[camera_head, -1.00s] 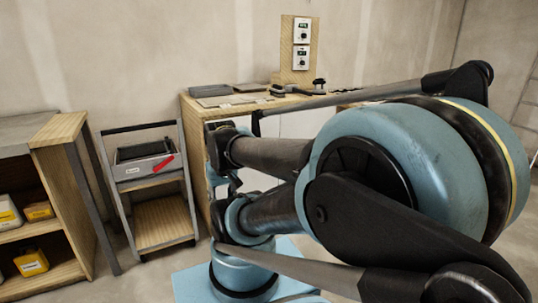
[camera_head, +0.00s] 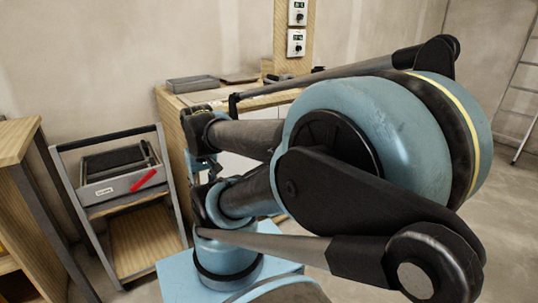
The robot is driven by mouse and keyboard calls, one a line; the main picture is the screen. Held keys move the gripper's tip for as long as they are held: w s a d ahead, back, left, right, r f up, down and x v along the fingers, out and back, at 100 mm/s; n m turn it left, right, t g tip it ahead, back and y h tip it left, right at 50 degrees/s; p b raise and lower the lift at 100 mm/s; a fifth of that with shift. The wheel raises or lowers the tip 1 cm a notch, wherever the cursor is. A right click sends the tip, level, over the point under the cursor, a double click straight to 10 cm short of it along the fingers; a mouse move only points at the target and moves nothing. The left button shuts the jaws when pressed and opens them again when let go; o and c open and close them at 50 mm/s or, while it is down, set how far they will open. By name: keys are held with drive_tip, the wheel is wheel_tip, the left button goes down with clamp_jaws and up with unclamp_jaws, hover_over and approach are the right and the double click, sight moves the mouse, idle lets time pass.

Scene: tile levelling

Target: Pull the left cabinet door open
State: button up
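A wooden cabinet (camera_head: 172,108) stands behind my arm, with its wooden side and top edge in view. A pale front surface (camera_head: 238,166) shows in small patches between my arm links. I cannot tell whether it is the left door or how it stands. No door handle can be made out. My blue and black arm covers most of the cabinet's front. My gripper cannot be made out in this view.
A cart (camera_head: 120,200) with a grey toolbox (camera_head: 118,178) and a red-handled tool stands left of the cabinet. A wooden shelf (camera_head: 18,142) is at the far left edge. A grey tray (camera_head: 193,84) lies on the cabinet top. A ladder (camera_head: 521,85) leans at the right; floor nearby is clear.

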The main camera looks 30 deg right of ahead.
drive_tip(key=shift+w+d, duration=0.2)
drive_tip(key=shift+w, duration=0.1)
drive_tip(key=w+d+r, duration=0.4)
drive_tip(key=w+d, duration=0.4)
drive_tip(key=w, duration=0.1)
drive_tip(key=w+d+r, duration=0.4)
drive_tip(key=w+d, duration=0.3)
drive_tip(key=w, duration=0.2)
drive_tip(key=w+d+f+t, duration=0.1)
drive_tip(key=w+d, duration=0.2)
drive_tip(key=d, duration=0.4)
drive_tip(key=w+d+f+t, duration=0.1)
drive_tip(key=w+d, duration=0.2)
drive_tip(key=d, duration=0.5)
drive_tip(key=d+f, duration=0.3)
drive_tip(key=d, duration=0.5)
drive_tip(key=d+f, duration=0.4)
drive_tip(key=d, duration=0.4)
drive_tip(key=shift+n, duration=0.3)
drive_tip(key=x, duration=1.6)
drive_tip(key=shift+w+a, duration=0.1)
drive_tip(key=shift+w, duration=0.25)
